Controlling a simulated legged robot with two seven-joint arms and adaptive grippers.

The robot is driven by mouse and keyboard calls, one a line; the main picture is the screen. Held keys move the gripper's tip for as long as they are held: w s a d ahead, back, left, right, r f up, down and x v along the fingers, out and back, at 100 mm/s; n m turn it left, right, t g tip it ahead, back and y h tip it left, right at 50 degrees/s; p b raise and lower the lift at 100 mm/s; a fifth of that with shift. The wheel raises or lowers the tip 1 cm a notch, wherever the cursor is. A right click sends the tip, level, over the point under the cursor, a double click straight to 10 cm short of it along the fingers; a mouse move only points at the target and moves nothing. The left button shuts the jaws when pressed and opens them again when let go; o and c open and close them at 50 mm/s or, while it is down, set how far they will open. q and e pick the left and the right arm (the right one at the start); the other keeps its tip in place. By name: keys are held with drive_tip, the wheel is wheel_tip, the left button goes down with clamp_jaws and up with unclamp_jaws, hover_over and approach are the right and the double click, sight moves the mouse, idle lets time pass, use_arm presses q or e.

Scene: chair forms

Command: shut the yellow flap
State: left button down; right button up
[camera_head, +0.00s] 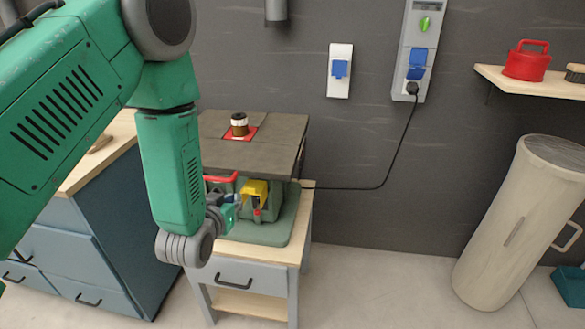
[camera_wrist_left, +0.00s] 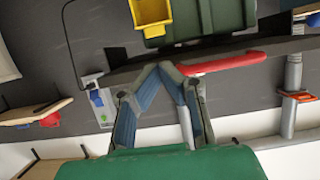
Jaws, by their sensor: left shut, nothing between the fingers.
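The yellow flap (camera_head: 255,187) is on the front of a green machine (camera_head: 268,228) under a dark table top. It stands out from the front, and a red part (camera_head: 257,214) shows below it. In the left wrist view the flap (camera_wrist_left: 151,12) is at the top edge, partly cut off, with its hollow side showing. My left gripper (camera_head: 232,203) is just left of the flap, apart from it. In the left wrist view my left gripper (camera_wrist_left: 164,70) is shut and empty, its fingertips near a red bar (camera_wrist_left: 222,63). My right gripper is not in view.
The machine stands on a wooden-topped cabinet (camera_head: 247,275) with a drawer. A red handle (camera_head: 221,178) is beside the flap. A black cable runs right to a wall socket (camera_head: 411,88). A blue-grey cabinet (camera_head: 60,245) is at left; the floor at right is partly free.

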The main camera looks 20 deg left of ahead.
sight(254, 192)
use_arm(q)
drive_tip(key=x, duration=1)
drive_tip(key=shift+w+r, duration=0.3)
drive_tip(key=shift+w, duration=0.05)
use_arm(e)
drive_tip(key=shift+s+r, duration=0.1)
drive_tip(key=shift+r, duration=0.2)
use_arm(q)
drive_tip(key=shift+a, duration=0.15)
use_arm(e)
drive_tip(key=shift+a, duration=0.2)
use_arm(q)
drive_tip(key=shift+f, duration=0.15)
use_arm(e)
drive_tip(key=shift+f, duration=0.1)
